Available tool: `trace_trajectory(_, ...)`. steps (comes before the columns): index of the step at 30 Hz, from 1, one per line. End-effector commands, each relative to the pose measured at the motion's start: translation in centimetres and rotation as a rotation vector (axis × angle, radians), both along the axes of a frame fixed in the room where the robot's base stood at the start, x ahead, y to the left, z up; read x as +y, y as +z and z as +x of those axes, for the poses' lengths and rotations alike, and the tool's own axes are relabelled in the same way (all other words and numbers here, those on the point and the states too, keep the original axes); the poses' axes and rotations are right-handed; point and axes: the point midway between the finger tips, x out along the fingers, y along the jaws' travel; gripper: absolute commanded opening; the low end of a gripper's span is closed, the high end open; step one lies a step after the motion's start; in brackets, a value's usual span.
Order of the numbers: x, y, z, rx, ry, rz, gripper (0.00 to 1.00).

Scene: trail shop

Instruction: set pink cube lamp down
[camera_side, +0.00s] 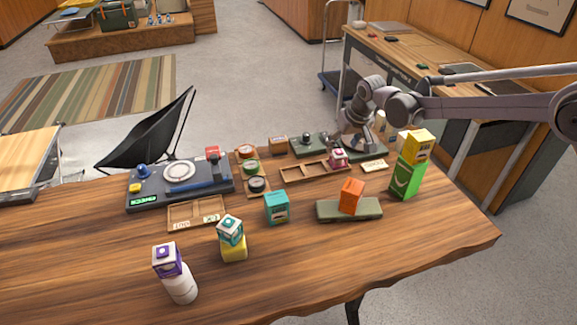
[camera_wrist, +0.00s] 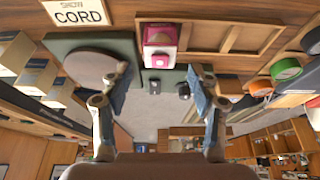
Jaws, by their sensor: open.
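The pink cube lamp (camera_side: 338,157), white with a magenta face, stands in the right end of a shallow wooden divided tray (camera_side: 300,174). In the wrist view the lamp (camera_wrist: 160,45) shows at the left end of the tray (camera_wrist: 228,38), just beyond my fingers. My gripper (camera_side: 354,140) is just behind the lamp in the side view. In the wrist view my gripper (camera_wrist: 160,82) has its two fingers spread wide, with nothing held between them and the lamp apart from them. The lamp's base is partly hidden by the tray wall in the side view.
A CORD sign (camera_side: 374,166) stands right of the tray. An orange block (camera_side: 351,196) sits on a green slab (camera_side: 335,211) in front. A yellow-on-green stack (camera_side: 406,178) stands at right. A dark green device (camera_side: 310,145) is behind; a rack of round tins (camera_side: 239,160) is left.

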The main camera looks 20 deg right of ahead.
Motion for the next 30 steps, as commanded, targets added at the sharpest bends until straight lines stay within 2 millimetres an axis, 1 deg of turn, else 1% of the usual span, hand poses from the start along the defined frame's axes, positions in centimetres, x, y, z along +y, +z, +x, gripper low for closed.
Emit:
trace_trajectory(1,0.0,1.0,-0.5,0.000,0.000,0.000,0.61)
trace_trajectory(3,0.0,2.3,-1.0,0.000,0.000,0.000,0.61)
trace_trajectory(9,0.0,5.3,-2.2,0.000,0.000,0.000,0.61)
trace_trajectory(12,0.0,6.3,-2.7,0.000,0.000,0.000,0.61)
trace_trajectory(17,-0.1,7.3,-3.2,-0.001,0.000,0.000,0.61)
trace_trajectory(20,-0.7,8.4,-4.2,-0.008,-0.001,0.001,0.61)
trace_trajectory(23,-1.9,10.2,-6.1,-0.022,0.001,0.005,0.61)
trace_trajectory(27,-3.9,12.8,-10.0,-0.048,0.003,0.009,0.61)
trace_trajectory(29,-4.7,13.7,-11.7,-0.061,0.002,0.010,0.61)
trace_trajectory(30,-5.2,14.2,-12.9,-0.068,0.003,0.011,0.61)
